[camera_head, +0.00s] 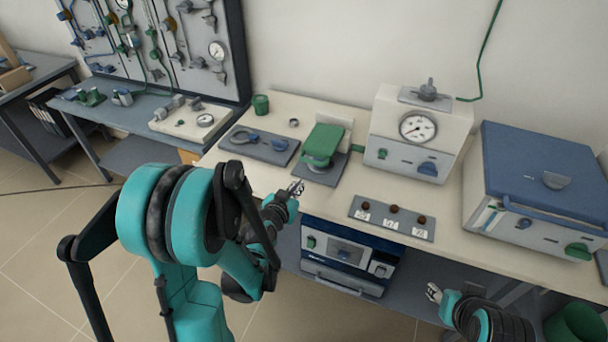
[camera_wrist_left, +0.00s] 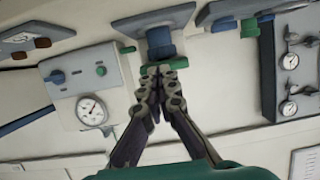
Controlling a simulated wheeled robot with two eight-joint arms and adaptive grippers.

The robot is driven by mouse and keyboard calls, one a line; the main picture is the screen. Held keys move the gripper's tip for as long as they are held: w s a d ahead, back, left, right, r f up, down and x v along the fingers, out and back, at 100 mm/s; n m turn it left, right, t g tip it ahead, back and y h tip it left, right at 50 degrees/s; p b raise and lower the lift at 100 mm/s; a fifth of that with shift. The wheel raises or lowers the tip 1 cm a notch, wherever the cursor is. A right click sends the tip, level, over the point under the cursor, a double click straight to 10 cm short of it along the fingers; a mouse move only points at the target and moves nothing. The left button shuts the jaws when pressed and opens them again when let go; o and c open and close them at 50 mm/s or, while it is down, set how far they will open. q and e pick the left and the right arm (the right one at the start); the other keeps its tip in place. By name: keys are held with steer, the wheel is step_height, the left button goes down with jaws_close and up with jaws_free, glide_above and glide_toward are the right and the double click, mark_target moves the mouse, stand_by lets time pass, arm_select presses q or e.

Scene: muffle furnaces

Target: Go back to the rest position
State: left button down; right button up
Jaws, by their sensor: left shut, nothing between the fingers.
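My left gripper (camera_head: 296,188) is over the front edge of the light bench, just in front of a green-topped device on a grey base (camera_head: 322,147). It is shut and empty. In the left wrist view its two dark fingers (camera_wrist_left: 162,72) meet at the tips, just below a blue and green fitting on a grey plate (camera_wrist_left: 160,40) in the picture. My right gripper (camera_head: 433,293) is low at the right, in front of the bench; it is too small to tell whether it is open or shut.
The light bench (camera_head: 300,108) holds a gauge box (camera_head: 415,130), a blue-topped furnace (camera_head: 540,165), a grey plate with brown knobs (camera_head: 392,217) and a flat grey plate (camera_head: 260,144). Another furnace (camera_head: 348,258) stands below. A pipe-and-gauge panel (camera_head: 165,40) is at the back left.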

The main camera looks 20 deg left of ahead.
arm_select(q)
steer(key=shift+s, duration=0.1)
steer(key=s+d+r+g, duration=0.2)
steer(key=s+d+g, duration=0.1)
steer(key=s, duration=0.7)
steer(key=s+d+r+g, duration=0.2)
steer(key=s+g, duration=0.2)
steer(key=s, duration=0.7)
steer(key=shift+s+d+r, duration=0.2)
steer(key=shift+d+r, duration=0.1)
steer(key=shift+d, duration=0.1)
